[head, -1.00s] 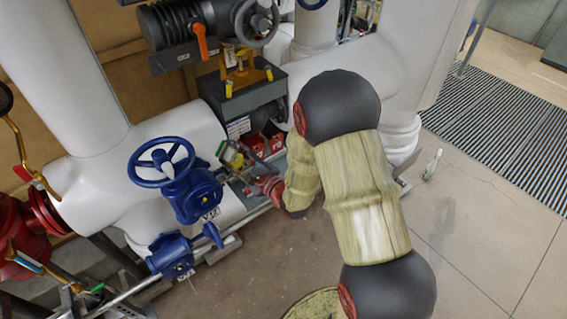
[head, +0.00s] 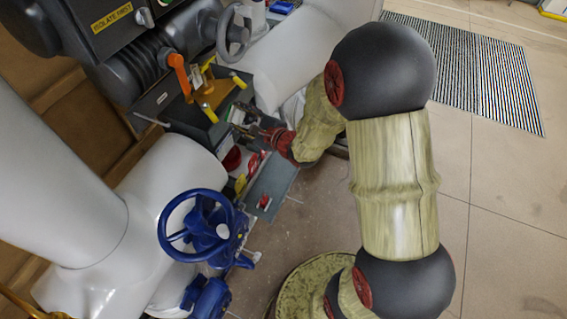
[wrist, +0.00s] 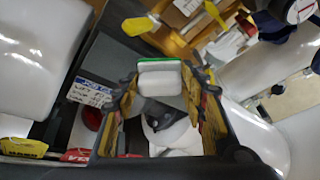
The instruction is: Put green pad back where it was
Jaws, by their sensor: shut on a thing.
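My gripper (head: 243,122) is at the right side of the dark box, near its upper edge in the head view. In the wrist view my gripper (wrist: 164,88) is shut on the green pad (wrist: 160,62), a small block with a green edge and a white face. The pad sits between the fingertips. Just beyond the pad in the wrist view is a brass-orange bracket (wrist: 176,48) with yellow wing handles (wrist: 138,26). The same bracket (head: 208,90) stands on the dark box (head: 190,115) in the head view.
A grey plate with a red knob (head: 264,202) lies below the gripper. A blue handwheel (head: 168,240) and thick white pipes (head: 165,165) are to the left. An orange lever (head: 179,75) is above the box. Open floor (head: 500,220) lies to the right.

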